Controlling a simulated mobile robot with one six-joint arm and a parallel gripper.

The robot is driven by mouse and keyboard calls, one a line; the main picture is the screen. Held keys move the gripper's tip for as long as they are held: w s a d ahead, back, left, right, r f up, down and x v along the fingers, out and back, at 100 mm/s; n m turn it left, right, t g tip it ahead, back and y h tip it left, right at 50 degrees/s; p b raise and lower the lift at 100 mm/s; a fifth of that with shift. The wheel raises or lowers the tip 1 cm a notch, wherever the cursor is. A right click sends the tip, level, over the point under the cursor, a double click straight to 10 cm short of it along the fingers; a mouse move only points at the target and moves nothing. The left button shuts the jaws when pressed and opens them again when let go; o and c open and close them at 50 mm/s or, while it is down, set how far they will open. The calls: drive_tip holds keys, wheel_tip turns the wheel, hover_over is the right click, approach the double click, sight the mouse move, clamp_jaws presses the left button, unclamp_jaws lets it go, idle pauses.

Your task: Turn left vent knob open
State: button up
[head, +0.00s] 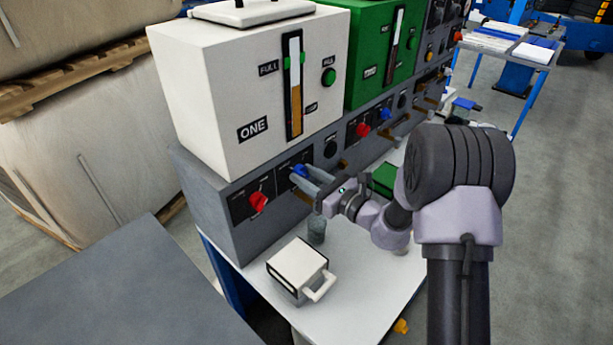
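A grey control panel under the white tank marked ONE (210,95) carries a red knob (258,201) on the left and a blue knob (299,171) to its right. The labels by the knobs are too small to read, so I cannot tell which is the vent knob. My gripper (304,177) reaches in from the right, with its two fingers apart and their tips at the blue knob. I cannot tell whether the fingers press on the knob or only stand around it. The red knob is clear of my gripper.
A white box with a handle (298,268) and a grey-green cup (317,231) stand on the white table (365,300) below the panel. The green tank (372,45) with another red and blue knob pair stands beyond. A grey surface (125,290) lies at the lower left.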

drive_tip(key=shift+r+p, duration=0.1)
drive_tip(key=shift+p, duration=0.25)
clamp_jaws()
drive_tip(key=shift+m+p, duration=0.65)
drive_tip(key=shift+m, duration=0.15)
drive_tip(key=m+p, duration=0.2)
drive_tip(key=shift+r+p, duration=0.15)
drive_tip(key=shift+p, duration=0.25)
drive_tip(key=m+p, duration=0.5)
drive_tip(key=m, duration=0.1)
drive_tip(key=m+p, duration=0.3)
drive_tip(key=m, duration=0.1)
drive_tip(key=shift+f+m+p, duration=0.15)
drive_tip(key=shift+m+p, duration=0.35)
drive_tip(key=shift+m, duration=0.55)
drive_tip(key=shift+f+m+p, duration=0.1)
drive_tip(key=shift+m+p, duration=0.4)
drive_tip(key=shift+m, duration=0.55)
